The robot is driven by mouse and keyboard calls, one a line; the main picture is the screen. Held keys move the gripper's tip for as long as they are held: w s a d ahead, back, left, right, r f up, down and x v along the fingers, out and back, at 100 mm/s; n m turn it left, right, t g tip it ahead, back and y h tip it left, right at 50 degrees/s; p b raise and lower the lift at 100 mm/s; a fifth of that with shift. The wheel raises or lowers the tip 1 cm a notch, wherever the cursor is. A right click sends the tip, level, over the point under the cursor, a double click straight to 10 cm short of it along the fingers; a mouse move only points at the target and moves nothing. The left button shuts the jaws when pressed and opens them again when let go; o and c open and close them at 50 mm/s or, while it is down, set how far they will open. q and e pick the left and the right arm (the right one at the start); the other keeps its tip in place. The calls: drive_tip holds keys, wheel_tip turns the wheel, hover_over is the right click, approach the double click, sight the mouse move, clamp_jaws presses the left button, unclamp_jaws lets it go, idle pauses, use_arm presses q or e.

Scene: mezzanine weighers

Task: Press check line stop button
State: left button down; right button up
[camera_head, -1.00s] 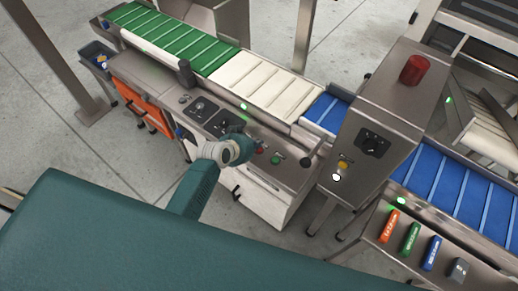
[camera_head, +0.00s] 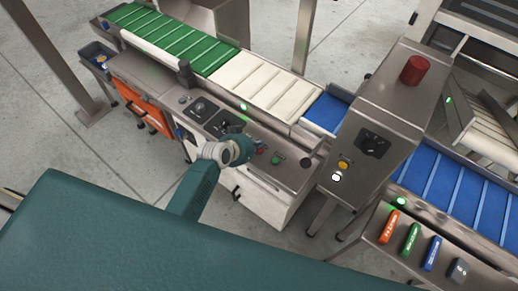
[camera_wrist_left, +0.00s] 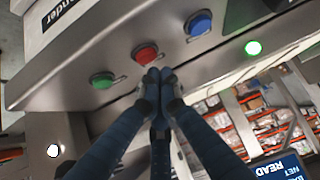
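A red button (camera_wrist_left: 145,53) sits on a sloped metal panel in the left wrist view, between a green button (camera_wrist_left: 102,80) and a blue button (camera_wrist_left: 198,22). The red button (camera_head: 261,147) and green button (camera_head: 276,160) also show in the head view; the blue one is hidden there behind my gripper. My left gripper (camera_wrist_left: 160,75) has its fingertips together, just in front of the red button's lower edge. I cannot tell whether they touch it. In the head view my left gripper (camera_head: 246,148) is over the panel, beside the red button. My right gripper is not in view.
Green, white and blue belts run behind the panel (camera_head: 290,174). A metal cabinet (camera_head: 385,90) with a red lamp (camera_head: 415,69) and a yellow button (camera_head: 343,165) stands to the right. A black knob (camera_head: 306,161) is at the panel's right end.

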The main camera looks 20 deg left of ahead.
use_arm(q)
drive_tip(key=shift+f, duration=0.15)
drive_tip(key=shift+f, duration=0.25)
drive_tip(key=shift+f+b, duration=0.4)
drive_tip(key=shift+f, duration=0.05)
idle(0.5)
idle(0.3)
drive_tip(key=shift+r+p, duration=0.85)
drive_tip(key=shift+p, duration=0.05)
wheel_tip(320, 180, up, 5)
drive_tip(key=p, duration=0.5)
drive_tip(key=shift+r, duration=0.1)
